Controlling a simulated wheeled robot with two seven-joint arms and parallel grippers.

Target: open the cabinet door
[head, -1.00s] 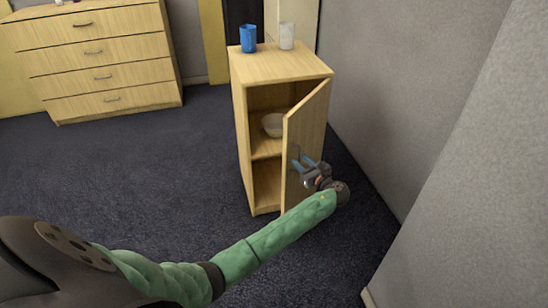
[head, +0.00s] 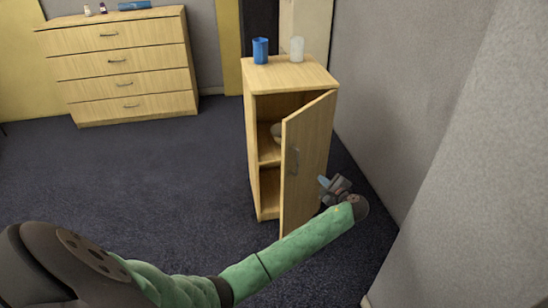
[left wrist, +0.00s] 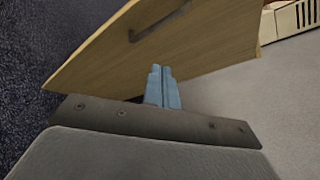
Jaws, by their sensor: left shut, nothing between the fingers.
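The small wooden cabinet (head: 290,73) stands by the grey wall. Its door (head: 308,150) is swung partly open, hinged on the right, with the inside shelf showing to its left. The dark bar handle (head: 293,161) is on the door's outer face; it also shows at the top of the left wrist view (left wrist: 160,20). My left gripper (head: 323,182) is shut and empty, to the right of the handle near the door's outer face. In the left wrist view, its blue fingers (left wrist: 162,88) are together below the door panel (left wrist: 205,40); I cannot tell whether they touch it. My right gripper is not in view.
A blue cup (head: 260,50) and a whitish cup (head: 297,48) stand on the cabinet top. The grey wall (head: 420,100) is close on the right. Carpet (head: 150,180) is clear to the left. A dresser (head: 120,70) stands behind.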

